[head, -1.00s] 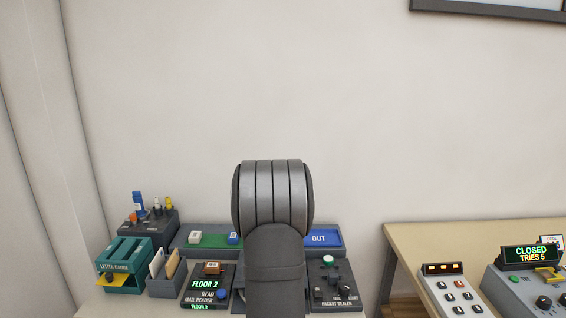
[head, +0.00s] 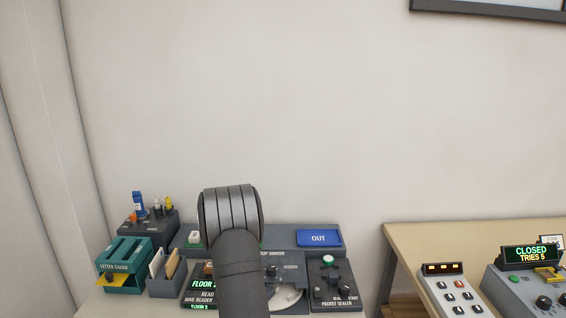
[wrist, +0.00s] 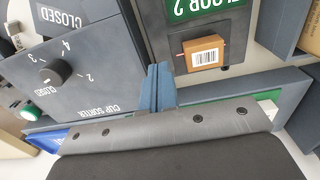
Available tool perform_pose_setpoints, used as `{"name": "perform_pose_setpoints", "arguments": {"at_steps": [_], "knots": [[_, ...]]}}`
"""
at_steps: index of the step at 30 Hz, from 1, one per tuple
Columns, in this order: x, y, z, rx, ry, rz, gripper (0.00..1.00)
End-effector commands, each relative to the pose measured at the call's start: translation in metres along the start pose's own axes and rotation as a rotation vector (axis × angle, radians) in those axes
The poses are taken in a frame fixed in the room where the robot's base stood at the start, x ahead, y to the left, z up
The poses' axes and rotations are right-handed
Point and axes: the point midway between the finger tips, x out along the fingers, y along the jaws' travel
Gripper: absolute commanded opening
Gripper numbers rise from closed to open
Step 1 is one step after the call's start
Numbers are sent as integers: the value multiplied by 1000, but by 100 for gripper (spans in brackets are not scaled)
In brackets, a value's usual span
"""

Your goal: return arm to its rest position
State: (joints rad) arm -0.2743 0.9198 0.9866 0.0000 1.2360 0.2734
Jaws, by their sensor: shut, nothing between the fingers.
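My gripper (wrist: 157,88) shows in the wrist view as two blue-grey fingers side by side, shut and empty. It hangs over the gap between the cup sorter (wrist: 72,85) and the mail reader (wrist: 232,65). In the head view my arm stands in front of the bench devices and hides the gripper. A small orange-brown parcel with a barcode (wrist: 200,53) lies on the mail reader, apart from the fingers.
The blue OUT tray (head: 319,238) and packet sealer (head: 335,280) are right of my arm. The letter gauge (head: 125,262), card holder (head: 165,270) and stamp rack (head: 148,222) are left. A keypad (head: 455,290) and a console reading CLOSED (head: 530,255) stand on the right table. Space above is clear.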

Motion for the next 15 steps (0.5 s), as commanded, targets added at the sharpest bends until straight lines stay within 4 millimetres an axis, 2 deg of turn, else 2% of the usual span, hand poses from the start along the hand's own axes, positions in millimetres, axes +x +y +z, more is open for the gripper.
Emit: {"name": "perform_pose_setpoints", "arguments": {"at_steps": [6, 14, 15], "knots": [[0, -14, -5, 0, 1, 0, 0], [-1, -15, -6, 1, 1, 0, 0], [-1, -15, -6, 1, 1, 0, 4]]}}
